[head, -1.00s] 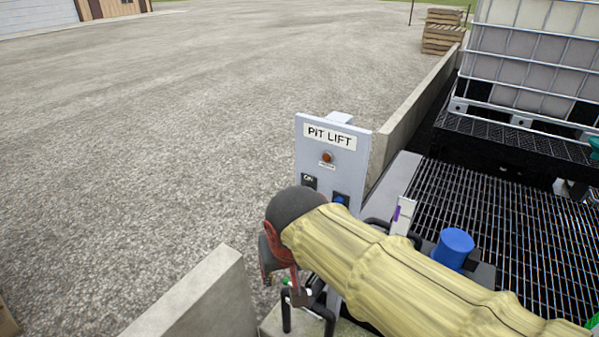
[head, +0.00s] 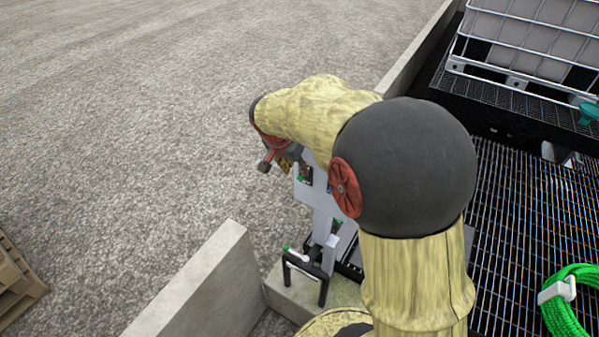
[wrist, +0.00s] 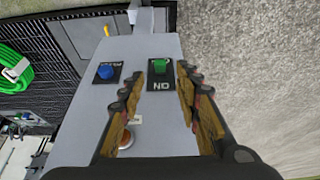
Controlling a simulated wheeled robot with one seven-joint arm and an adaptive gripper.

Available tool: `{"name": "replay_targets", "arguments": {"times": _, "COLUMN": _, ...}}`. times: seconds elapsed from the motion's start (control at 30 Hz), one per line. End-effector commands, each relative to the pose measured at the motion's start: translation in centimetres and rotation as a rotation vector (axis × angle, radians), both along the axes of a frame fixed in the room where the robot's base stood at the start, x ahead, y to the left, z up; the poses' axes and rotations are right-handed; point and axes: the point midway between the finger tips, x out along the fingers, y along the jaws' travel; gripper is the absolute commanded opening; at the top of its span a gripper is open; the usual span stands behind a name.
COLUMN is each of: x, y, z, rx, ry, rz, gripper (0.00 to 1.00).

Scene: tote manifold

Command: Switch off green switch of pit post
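The pit post's light grey panel (wrist: 90,125) fills the middle of the wrist view, seen upside down. The green switch (wrist: 159,66) sits on a black plate marked ON. My gripper (wrist: 160,80) is open, with one finger on each side of the switch plate and nothing between them. I cannot tell how far the fingertips are from the panel, or which way the switch is set. In the head view the post (head: 322,220) is mostly hidden behind my arm, and my gripper (head: 278,166) shows only in part beside its top.
A blue button (wrist: 105,72) and an orange lamp (wrist: 125,139) share the panel. A caged tank (head: 525,45) and a green hose (head: 570,295) are right. Gravel lies open at left.

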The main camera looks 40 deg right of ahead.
Motion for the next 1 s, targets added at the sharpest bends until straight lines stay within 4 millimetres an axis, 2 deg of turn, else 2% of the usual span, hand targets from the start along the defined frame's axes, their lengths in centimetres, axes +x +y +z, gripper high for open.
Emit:
{"name": "replay_targets", "arguments": {"times": 0.2, "x": 0.3, "y": -1.2, "z": -3.3, "rx": 0.002, "ry": 0.003, "rz": 0.000, "gripper": 0.33}}
{"name": "replay_targets", "arguments": {"times": 0.4, "x": 0.7, "y": -1.9, "z": -5.2, "rx": 0.002, "ry": 0.001, "rz": 0.002, "gripper": 0.33}}
{"name": "replay_targets", "arguments": {"times": 0.77, "x": 0.8, "y": -2.1, "z": -5.6, "rx": 0.001, "ry": -0.001, "rz": 0.003, "gripper": 0.33}}
{"name": "replay_targets", "arguments": {"times": 1.0, "x": 0.8, "y": -2.1, "z": -5.6, "rx": 0.001, "ry": -0.001, "rz": 0.003, "gripper": 0.20}}
